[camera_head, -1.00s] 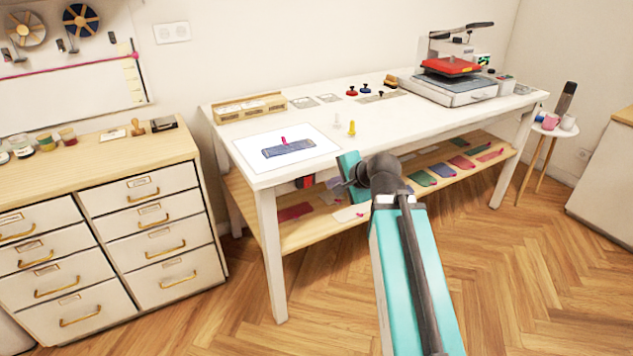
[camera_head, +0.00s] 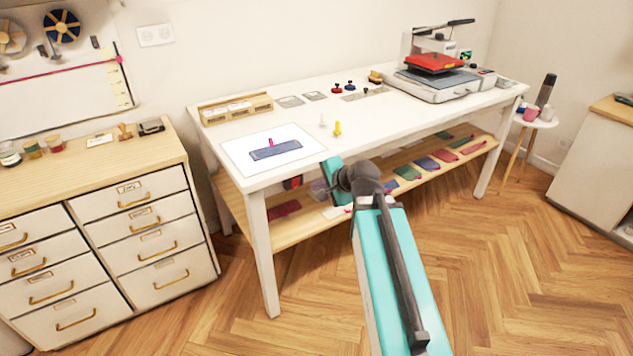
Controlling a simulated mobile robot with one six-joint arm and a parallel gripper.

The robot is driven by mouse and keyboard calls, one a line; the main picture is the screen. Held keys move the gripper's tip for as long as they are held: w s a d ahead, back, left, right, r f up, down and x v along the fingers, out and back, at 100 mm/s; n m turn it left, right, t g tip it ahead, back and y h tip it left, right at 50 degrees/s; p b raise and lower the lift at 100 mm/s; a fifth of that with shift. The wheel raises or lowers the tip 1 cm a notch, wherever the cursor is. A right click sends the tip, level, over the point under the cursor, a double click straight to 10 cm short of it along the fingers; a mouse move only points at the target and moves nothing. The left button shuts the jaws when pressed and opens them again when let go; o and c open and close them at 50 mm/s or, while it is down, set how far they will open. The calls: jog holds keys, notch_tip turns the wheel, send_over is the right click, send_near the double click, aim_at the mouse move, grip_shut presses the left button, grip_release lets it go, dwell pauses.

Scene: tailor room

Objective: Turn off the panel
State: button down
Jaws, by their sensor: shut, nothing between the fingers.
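A heat press (camera_head: 437,87) with a red upper plate (camera_head: 433,62) and a grey base stands at the far right of the white worktable (camera_head: 330,88). A small part with a green face (camera_head: 465,55) shows behind it on its right. A small control box (camera_head: 487,74) sits at the right of its base. I cannot tell which of these is the panel, or whether it is lit. My arm reaches up from the bottom towards the table's front edge, well short of the press. My gripper is not clearly visible; the arm's bent joint hides its end.
A white mat with a blue piece (camera_head: 276,150) lies at the table's left. Small yellow (camera_head: 338,128) and white pieces stand mid-table. A lower shelf (camera_head: 290,232) holds coloured pieces. Drawers (camera_head: 150,220) stand left, a small stool (camera_head: 536,123) right. The floor in front is open.

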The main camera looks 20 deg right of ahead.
jog(key=p, duration=0.3)
jog(key=shift+w+a+f+p, duration=0.1)
jog(key=shift+w+f+p, duration=0.15)
jog(key=shift+p, duration=0.15)
jog(key=p, duration=0.3)
send_near(297, 182)
jog(key=shift+x, duration=2.6)
jog(key=shift+a+r, duration=0.1)
